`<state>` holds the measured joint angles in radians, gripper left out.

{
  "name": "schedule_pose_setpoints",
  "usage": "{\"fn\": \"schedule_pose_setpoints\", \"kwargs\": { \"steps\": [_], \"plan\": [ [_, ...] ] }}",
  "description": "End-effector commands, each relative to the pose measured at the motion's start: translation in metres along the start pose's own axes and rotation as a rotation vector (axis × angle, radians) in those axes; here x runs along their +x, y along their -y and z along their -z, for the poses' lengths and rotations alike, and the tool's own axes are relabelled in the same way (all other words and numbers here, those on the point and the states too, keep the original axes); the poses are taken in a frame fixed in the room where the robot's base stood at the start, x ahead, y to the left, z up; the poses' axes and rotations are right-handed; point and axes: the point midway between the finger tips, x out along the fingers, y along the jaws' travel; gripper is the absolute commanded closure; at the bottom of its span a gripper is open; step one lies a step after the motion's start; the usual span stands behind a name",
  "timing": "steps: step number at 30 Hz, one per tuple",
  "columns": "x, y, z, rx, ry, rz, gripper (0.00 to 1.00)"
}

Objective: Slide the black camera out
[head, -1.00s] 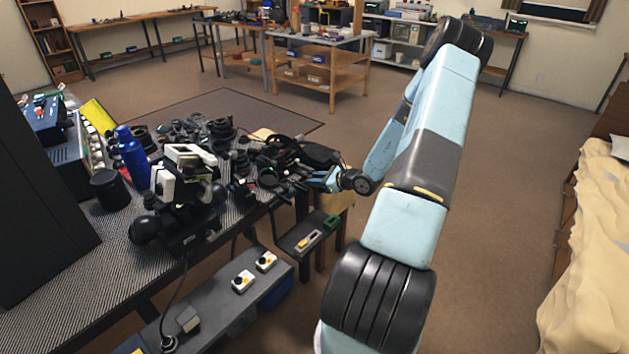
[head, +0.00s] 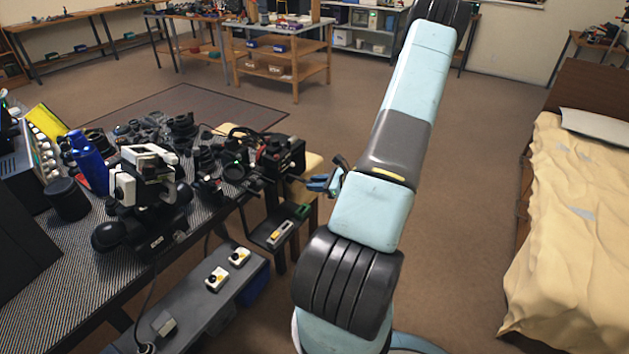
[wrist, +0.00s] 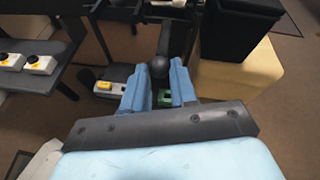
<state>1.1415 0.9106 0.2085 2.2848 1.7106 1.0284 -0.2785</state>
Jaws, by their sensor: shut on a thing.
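My gripper (wrist: 161,92) shows two blue fingers in the wrist view, set a little apart. They close on a black bar with a round end (wrist: 158,67) that reaches away between them. In the head view my gripper (head: 322,184) is partly hidden by my arm, just right of the table's corner. A black boxy body (head: 283,152), which may be the black camera, sits at that corner. In the wrist view a black box (wrist: 235,22) rests over a yellow block. I cannot tell whether the bar belongs to it.
The bench (head: 75,285) is crowded with black camera gear, a blue bottle (head: 88,160) and a white-and-black device (head: 150,185). A low grey shelf (head: 205,310) holds small switch boxes. The yellow block (wrist: 235,72) stands beside my gripper. Open floor lies to the right, before a bed (head: 575,200).

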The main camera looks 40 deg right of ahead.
Motion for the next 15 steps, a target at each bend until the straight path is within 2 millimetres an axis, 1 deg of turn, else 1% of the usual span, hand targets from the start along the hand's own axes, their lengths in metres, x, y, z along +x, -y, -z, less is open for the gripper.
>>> {"fn": "schedule_pose_setpoints", "kwargs": {
  "steps": [2,10,11,14,15],
  "plan": [
    [-0.0002,-0.0042,0.0001,0.000,0.000,-0.009,1.00],
    [-0.0003,-0.0049,0.0006,-0.001,-0.002,-0.012,1.00],
    [-0.0003,-0.0049,0.0007,-0.001,-0.002,-0.012,0.72],
    [0.0000,-0.0047,0.0005,-0.002,-0.002,-0.012,0.63],
    [0.0003,-0.0045,0.0002,-0.002,-0.001,-0.012,0.63]
  ]
}}
